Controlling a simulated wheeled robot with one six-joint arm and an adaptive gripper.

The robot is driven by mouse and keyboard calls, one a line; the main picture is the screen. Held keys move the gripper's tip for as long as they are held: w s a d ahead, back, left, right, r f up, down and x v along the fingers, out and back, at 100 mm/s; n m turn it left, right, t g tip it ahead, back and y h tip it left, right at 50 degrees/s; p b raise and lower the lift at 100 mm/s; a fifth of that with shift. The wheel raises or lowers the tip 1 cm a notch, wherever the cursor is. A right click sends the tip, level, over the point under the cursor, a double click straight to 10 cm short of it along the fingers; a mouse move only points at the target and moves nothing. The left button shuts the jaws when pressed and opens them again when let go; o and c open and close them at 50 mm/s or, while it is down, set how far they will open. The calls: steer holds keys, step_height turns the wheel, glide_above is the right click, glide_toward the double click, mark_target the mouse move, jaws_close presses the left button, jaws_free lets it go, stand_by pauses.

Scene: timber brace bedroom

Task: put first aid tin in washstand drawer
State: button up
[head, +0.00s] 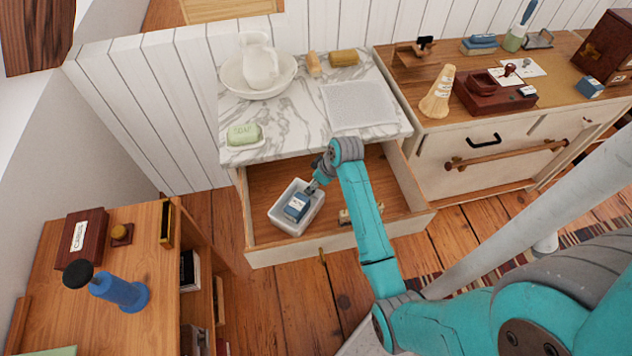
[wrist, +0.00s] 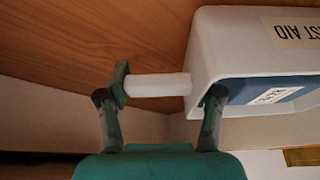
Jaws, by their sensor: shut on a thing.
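The first aid tin (head: 284,216) is an open white box with a blue labelled item (head: 297,205) inside. It is within the pulled-out washstand drawer (head: 268,177), at the left side. In the wrist view the tin (wrist: 225,40) shows its "FIRST AID" label upside down, and a short white rod (wrist: 157,85) sticks out of its side. My gripper (head: 313,187) is at the tin's right end. In the wrist view my gripper (wrist: 163,98) is shut on the tin, one finger at the rod's end, the other at the tin's wall. I cannot tell whether the tin touches the drawer floor.
A small item (head: 346,215) lies in the drawer's right part. The marble washstand top (head: 290,122) overhangs the drawer's back and carries a pitcher in a basin (head: 259,72), and soap (head: 243,134). A wooden desk (head: 125,255) stands at left, a cabinet (head: 480,145) at right.

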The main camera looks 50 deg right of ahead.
steer(key=shift+f, duration=0.15)
steer(key=o, duration=1.5)
steer(key=v, duration=1.2)
